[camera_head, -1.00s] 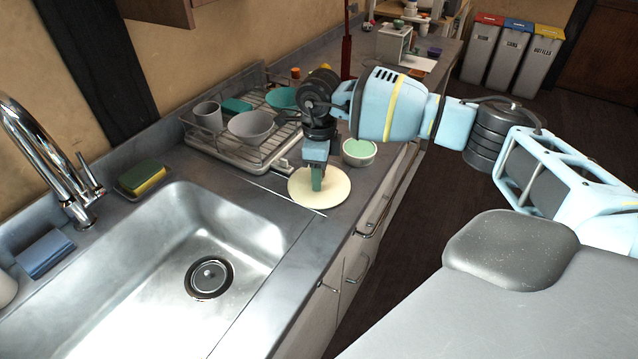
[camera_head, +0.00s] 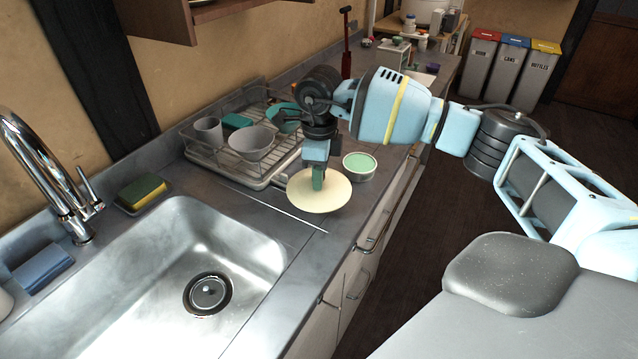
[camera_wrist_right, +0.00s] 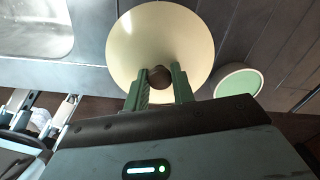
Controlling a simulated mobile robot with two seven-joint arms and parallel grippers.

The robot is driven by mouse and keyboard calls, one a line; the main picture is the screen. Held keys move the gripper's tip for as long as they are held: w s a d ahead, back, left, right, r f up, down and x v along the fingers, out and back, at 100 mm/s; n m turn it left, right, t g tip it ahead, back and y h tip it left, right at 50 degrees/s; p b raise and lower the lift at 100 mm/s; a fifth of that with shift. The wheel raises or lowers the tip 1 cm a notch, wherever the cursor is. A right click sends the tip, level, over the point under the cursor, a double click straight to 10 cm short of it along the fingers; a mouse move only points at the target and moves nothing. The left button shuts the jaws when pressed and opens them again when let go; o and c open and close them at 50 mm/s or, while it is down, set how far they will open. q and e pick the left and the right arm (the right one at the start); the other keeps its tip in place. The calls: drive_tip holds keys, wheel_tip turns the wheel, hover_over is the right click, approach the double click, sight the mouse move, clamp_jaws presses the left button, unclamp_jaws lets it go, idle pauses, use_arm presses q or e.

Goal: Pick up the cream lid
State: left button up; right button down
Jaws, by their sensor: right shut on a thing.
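The cream lid (camera_head: 331,196) is a round, pale disc near the counter's front edge in the head view. In the right wrist view the lid (camera_wrist_right: 160,35) fills the upper middle, with a dark round knob (camera_wrist_right: 159,77) at its centre. My right gripper (camera_head: 318,184) comes down over the lid's middle. In the wrist view its green fingers (camera_wrist_right: 160,84) are shut on the knob from both sides. The lid appears a little above the counter. My left gripper is in neither view.
A bowl with a green top (camera_head: 359,167) stands just right of the lid. A dish rack (camera_head: 223,163) with bowls and a cup stands behind it. The steel sink (camera_head: 150,262) lies to the left. A sponge (camera_head: 142,190) sits behind the sink.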

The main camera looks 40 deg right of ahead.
drive_tip(key=s+a+r, duration=0.1)
drive_tip(key=s+a, duration=0.8)
drive_tip(key=s, duration=0.3)
drive_tip(key=shift+s+a+r, duration=0.15)
drive_tip(key=shift+s+a, duration=0.25)
